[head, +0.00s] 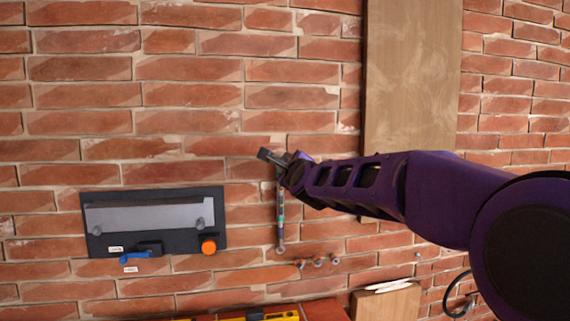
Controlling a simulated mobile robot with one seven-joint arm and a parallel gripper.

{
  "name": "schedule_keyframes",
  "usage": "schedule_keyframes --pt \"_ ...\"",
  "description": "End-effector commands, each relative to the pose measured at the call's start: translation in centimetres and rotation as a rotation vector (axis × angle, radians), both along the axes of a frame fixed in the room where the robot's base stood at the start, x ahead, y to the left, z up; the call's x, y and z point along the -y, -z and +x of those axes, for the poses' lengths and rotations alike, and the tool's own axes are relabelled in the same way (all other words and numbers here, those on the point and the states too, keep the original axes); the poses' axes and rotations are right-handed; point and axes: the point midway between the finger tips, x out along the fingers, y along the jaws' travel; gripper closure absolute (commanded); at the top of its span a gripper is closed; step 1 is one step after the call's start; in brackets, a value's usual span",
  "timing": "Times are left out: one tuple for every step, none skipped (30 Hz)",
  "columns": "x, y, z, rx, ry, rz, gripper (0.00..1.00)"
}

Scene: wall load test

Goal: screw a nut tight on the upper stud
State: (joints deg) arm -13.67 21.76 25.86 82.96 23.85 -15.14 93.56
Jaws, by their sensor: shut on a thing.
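My gripper (272,158) is in front of the brick wall, left of the wooden board, with its jaws shut on the top end of a long slim wrench-like tool (280,215). The tool hangs straight down, with coloured bands along its shaft and a rounded grey end at the bottom. Three small metal pieces, perhaps nuts (317,261), sit in a row at the wall to the lower right of the tool; they are too small to tell for sure. I cannot make out the upper stud. My arm hides part of the wall and board.
A dark panel (100,246) with a grey plate, an orange knob (208,246) and a blue piece (134,257) is on the wall at left. A tall wooden board (412,75) stands behind my arm. A yellow level (272,316) and a pale block (386,302) are below.

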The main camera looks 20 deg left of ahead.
Motion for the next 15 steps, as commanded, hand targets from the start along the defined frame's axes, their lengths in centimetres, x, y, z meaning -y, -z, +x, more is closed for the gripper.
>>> schedule_keyframes --pt "-0.07 0.0 0.09 0.0 0.0 0.0 1.0" --pt "-0.11 0.0 0.15 0.0 0.0 0.0 1.0" --pt "-0.16 0.0 0.24 0.0 0.0 0.0 1.0" --pt "-0.2 0.01 0.3 0.0 0.0 0.0 1.0" --pt "-0.24 0.01 0.36 -0.001 0.0 0.001 1.0" --pt "-0.28 0.01 0.44 -0.001 0.0 0.001 1.0" --pt "-0.31 0.01 0.48 -0.001 0.0 0.001 1.0" --pt "-0.33 0.02 0.53 -0.001 0.0 0.001 1.0" --pt "-0.35 0.02 0.55 -0.001 0.0 0.001 1.0" --pt "-0.36 0.02 0.57 -0.001 0.0 0.001 1.0" --pt "-0.36 0.03 0.56 0.0 0.0 0.0 1.0" --pt "-0.35 0.02 0.56 0.0 0.0 0.0 1.0" --pt "-0.36 0.03 0.56 0.0 0.0 0.0 1.0" --pt "-0.36 0.03 0.56 0.0 0.0 0.0 1.0" --pt "-0.36 0.03 0.56 0.0 0.0 0.0 1.0"
